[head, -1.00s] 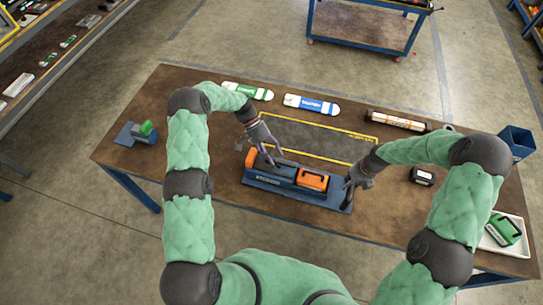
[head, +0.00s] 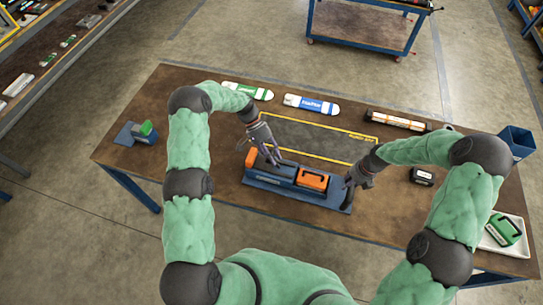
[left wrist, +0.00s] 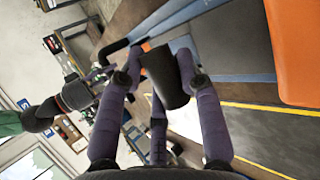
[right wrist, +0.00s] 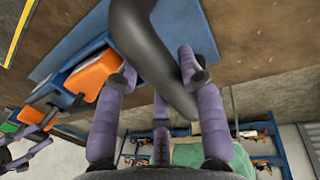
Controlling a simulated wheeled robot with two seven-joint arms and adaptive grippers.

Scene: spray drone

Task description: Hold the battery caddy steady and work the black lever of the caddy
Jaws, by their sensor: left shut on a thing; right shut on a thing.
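The battery caddy (head: 262,179) is a blue body on a flat blue base plate at the front middle of the table. An orange battery (head: 312,179) with a black handle sits in its right part, and an orange block (head: 251,158) is at its left end. My left gripper (head: 272,158) is over the caddy's left part, shut on the black lever, whose dark grip (left wrist: 166,77) shows between the fingers in the left wrist view. My right gripper (head: 350,186) is at the caddy's right end, shut on a dark curved handle (right wrist: 150,45) above the base plate.
Behind the caddy lies a dark mat (head: 320,138) with a yellow border. A tray (head: 500,238) with a green battery is at right; a small blue stand (head: 135,133) is at left.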

